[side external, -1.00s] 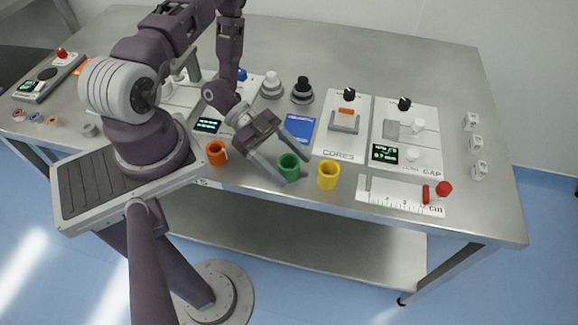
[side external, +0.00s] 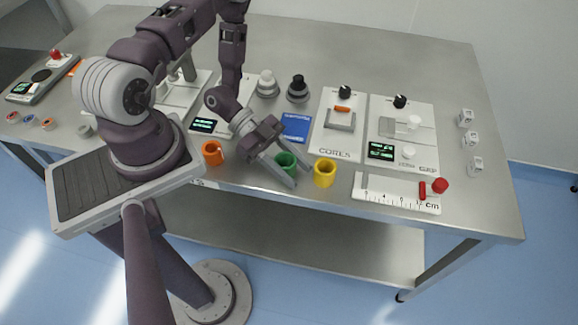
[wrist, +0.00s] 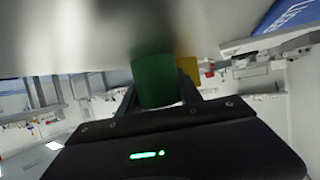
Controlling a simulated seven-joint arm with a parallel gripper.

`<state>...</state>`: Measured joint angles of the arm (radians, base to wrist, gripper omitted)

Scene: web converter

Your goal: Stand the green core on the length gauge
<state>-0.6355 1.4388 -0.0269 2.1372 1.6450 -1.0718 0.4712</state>
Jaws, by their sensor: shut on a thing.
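The green core (side external: 285,163), a short hollow cylinder, stands upright near the front edge of the table. My gripper (side external: 289,172) reaches it low from the left and is shut on it, one finger on each side; the near finger hides part of it. In the wrist view the green core (wrist: 156,82) sits between the fingers. The length gauge (side external: 385,194), a flat white scale marked cm, lies at the front right. It has a red slider (side external: 422,190) and a red knob (side external: 440,185) at its right end.
A yellow core (side external: 325,172) stands close to the right of the green one, between it and the gauge. An orange core (side external: 213,152) stands to the left. Behind are a blue card (side external: 296,127), the CORES panel (side external: 333,145) and the GAP panel (side external: 410,125).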

